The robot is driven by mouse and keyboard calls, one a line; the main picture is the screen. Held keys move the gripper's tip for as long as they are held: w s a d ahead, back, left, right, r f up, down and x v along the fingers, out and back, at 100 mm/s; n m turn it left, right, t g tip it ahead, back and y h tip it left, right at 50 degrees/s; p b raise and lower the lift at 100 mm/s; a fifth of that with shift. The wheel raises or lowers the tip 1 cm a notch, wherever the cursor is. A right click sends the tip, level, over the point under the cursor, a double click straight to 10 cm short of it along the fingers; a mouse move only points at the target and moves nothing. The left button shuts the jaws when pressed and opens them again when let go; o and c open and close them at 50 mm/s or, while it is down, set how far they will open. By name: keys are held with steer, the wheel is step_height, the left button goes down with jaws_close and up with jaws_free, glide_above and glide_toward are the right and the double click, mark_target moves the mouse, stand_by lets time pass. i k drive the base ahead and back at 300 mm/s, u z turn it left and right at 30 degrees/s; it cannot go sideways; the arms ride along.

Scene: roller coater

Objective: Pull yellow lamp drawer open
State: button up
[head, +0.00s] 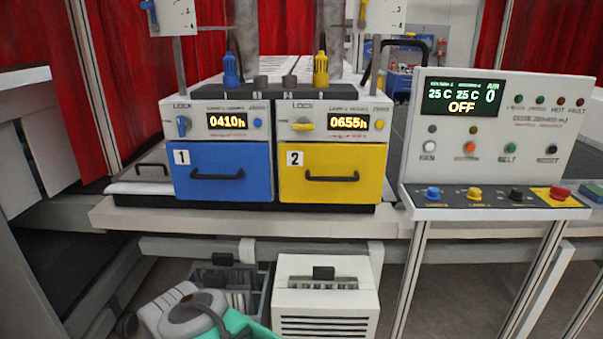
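The yellow lamp drawer (350,191) is on the right of two side-by-side lamp units in the head view. It carries a white label "2" and a black bar handle (332,178) across its front. Its front looks flush with the housing, so it appears closed. Above it, the panel has a yellow LOCK knob (303,126) lying about horizontal and a display (348,123) reading 0655h.
A blue drawer (222,189) marked "1" sits directly left. A control panel (488,145) with buttons stands at the right, its display reading OFF. A white ledge (150,217) runs below the drawers. A white vented box (327,311) and a grey bin (262,290) stand underneath.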

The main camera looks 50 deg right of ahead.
mark_target(350, 172)
steer(key=z, duration=0.45)
steer(key=i, duration=0.85)
steer(key=z, duration=0.75)
